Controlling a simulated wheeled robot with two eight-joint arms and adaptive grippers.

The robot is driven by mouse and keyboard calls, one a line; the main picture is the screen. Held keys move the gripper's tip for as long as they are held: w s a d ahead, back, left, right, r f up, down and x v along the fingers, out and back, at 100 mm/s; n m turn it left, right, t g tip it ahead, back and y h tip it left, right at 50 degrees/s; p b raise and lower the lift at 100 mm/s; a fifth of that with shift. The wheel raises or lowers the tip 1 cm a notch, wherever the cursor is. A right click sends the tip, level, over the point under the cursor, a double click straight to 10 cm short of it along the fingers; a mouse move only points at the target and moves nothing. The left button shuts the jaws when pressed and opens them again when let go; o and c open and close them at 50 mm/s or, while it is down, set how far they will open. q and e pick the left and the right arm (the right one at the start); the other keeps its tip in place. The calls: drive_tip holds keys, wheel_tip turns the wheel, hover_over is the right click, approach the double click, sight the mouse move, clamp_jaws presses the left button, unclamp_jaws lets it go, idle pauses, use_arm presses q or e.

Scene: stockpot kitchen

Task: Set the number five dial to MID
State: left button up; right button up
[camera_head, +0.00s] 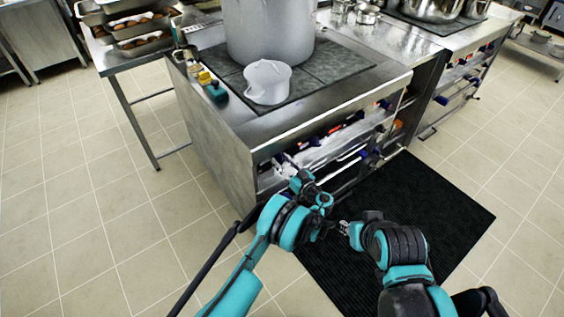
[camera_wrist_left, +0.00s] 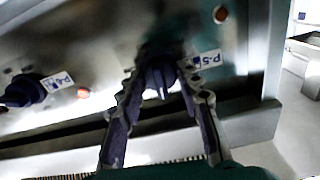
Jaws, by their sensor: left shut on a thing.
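The number five dial (camera_wrist_left: 157,78) is a dark blue knob beside a white P-5 label (camera_wrist_left: 205,60) on the metal stove front. It sits between the fingers of my left gripper (camera_wrist_left: 162,98) in the left wrist view. The gripper is shut on it, one finger on each side. The knob's ridge points roughly down in that view; its setting marks cannot be read. In the head view my left gripper (camera_head: 291,166) reaches the left end of the stove front and hides the dial. My right gripper (camera_head: 343,228) is over the dark mat, away from the stove; its jaw opening is unclear.
Orange lamps (camera_wrist_left: 83,93) dot the panel.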

use_arm(q)
drive_tip(key=m, duration=0.7)
drive_tip(key=shift+m, duration=0.4)
drive_tip(key=m, duration=1.2)
drive_tip(key=shift+m, duration=0.3)
drive_tip(key=m, duration=0.3)
drive_tip(key=shift+m, duration=0.3)
drive_tip(key=m, duration=0.4)
drive_tip(key=shift+m, duration=1.8)
